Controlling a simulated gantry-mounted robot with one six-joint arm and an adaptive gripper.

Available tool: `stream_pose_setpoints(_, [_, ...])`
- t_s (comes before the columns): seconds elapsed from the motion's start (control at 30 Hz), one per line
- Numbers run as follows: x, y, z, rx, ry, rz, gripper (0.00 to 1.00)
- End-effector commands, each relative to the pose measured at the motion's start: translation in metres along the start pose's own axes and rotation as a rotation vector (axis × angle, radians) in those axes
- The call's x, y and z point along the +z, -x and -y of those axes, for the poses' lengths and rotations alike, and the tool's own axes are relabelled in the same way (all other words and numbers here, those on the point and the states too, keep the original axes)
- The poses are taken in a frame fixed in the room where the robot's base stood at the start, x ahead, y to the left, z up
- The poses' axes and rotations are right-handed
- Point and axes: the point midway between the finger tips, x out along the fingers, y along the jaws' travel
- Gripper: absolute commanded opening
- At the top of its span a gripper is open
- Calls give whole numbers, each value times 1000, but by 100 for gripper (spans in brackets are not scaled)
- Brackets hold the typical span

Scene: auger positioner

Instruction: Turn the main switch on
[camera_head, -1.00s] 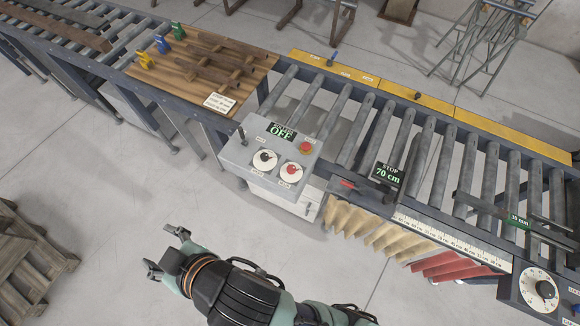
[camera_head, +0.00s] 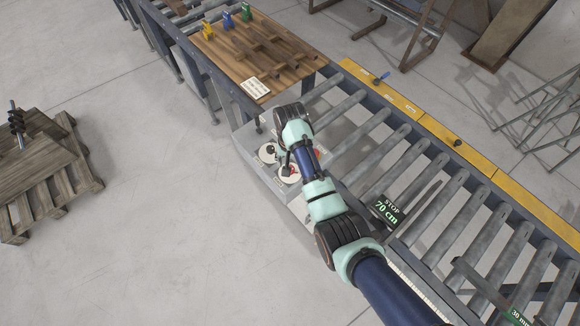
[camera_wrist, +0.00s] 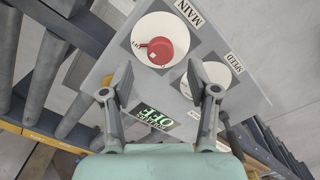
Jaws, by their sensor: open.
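The main switch is a red knob (camera_wrist: 160,49) on a white dial (camera_wrist: 150,27) labelled MAIN. It sits on a grey control box (camera_head: 262,181) beside the rollers, where my arm partly covers it in the head view (camera_head: 289,173). A display (camera_wrist: 155,118) on the box reads OFF. My gripper (camera_wrist: 160,67) is open above the box, pointing down at it. Its two fingertips lie on either side of the dial's lower part in the wrist view, with the knob slightly beyond them. I cannot tell whether they touch anything.
The speed dial (camera_wrist: 209,73) is close by the right finger. A yellow-based button (camera_wrist: 108,80) is partly hidden by the left finger. A wooden board (camera_head: 265,42) with coloured pieces stands behind the box.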

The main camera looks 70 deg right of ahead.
Motion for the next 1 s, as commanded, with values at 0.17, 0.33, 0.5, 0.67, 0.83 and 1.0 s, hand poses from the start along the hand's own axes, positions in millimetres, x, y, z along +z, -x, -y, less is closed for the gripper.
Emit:
stream_pose_setpoints(0.17, [0,-31,0,1,1,1,60])
stream_pose_setpoints(0.33, [0,-44,1,-1,2,-1,60])
stream_pose_setpoints(0.5, [0,-44,1,-1,2,-2,60])
stream_pose_setpoints(0.67, [0,-44,1,-1,2,-2,41])
stream_pose_setpoints(0.83, [0,-44,1,-1,2,-2,13])
stream_pose_setpoints(1.0, [0,-44,1,-1,3,-2,0])
